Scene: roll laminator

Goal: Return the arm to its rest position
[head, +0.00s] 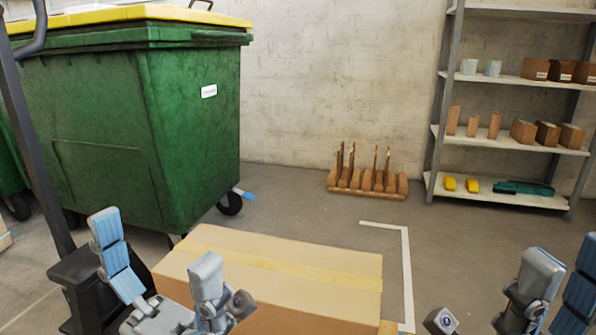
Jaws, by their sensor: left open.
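My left gripper (163,272) is at the lower left of the head view. Its two grey fingers with blue pads stand apart, and nothing shows between them. It is in front of the near left part of a taped cardboard box (325,262). My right gripper (562,285) is at the lower right corner, partly cut off by the picture edge. Its fingers also look apart, with nothing seen between them. Both grippers point upward in the picture. Most of both arms is out of view.
A large green wheeled bin (150,130) with a yellow lid stands at the left. A wooden rack (367,185) sits on the floor by the wall. A metal shelf (510,142) holds boxes and small items at the right. Floor is clear right of the box.

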